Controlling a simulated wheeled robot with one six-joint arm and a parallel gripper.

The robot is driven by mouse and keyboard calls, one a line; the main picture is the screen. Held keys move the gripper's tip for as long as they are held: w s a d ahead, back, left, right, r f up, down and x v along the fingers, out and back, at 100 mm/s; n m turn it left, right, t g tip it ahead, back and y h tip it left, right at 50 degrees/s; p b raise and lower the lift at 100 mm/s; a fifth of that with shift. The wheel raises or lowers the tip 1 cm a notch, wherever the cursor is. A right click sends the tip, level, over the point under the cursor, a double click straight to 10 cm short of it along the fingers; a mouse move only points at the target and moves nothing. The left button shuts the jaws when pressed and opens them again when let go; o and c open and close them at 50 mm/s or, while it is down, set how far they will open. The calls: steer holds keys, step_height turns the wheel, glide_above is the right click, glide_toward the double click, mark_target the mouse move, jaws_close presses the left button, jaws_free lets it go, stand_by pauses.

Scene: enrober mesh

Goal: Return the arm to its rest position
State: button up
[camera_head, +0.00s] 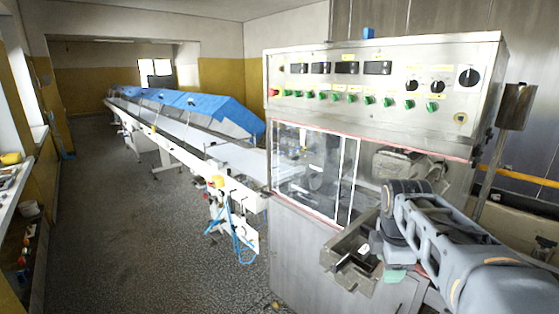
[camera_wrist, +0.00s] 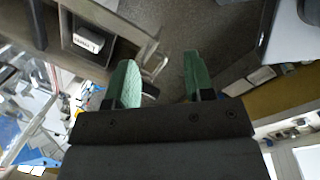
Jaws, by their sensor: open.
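My gripper (camera_wrist: 158,72) shows in the wrist view with two green fingers spread apart and nothing between them. In the head view my grey arm reaches in from the lower right, and one green finger (camera_head: 396,275) shows below the wrist. The gripper is just right of a small open metal tray (camera_head: 338,262) on the front of the enrober machine (camera_head: 310,230). A small white piece (camera_head: 364,248) shows at the tray; a white block lies in a dark compartment in the wrist view (camera_wrist: 89,42).
The enrober's control panel (camera_head: 370,82) with knobs and green switches rises behind my arm. A long conveyor (camera_head: 180,130) with blue covers (camera_head: 190,103) runs away to the left. A workbench (camera_head: 14,185) lines the left wall. The speckled floor (camera_head: 120,230) between is clear.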

steer(key=s+a+f+m+t, duration=0.1)
steer(key=s+a+f+m, duration=0.2)
steer(key=s+m, duration=0.2)
steer(key=s+a+f+m+t+y, duration=0.1)
steer(key=s+a+f+m, duration=0.3)
steer(key=m, duration=0.7)
steer(key=shift+s+t, duration=0.4)
steer(key=shift+s, duration=0.1)
steer(key=shift+f, duration=0.1)
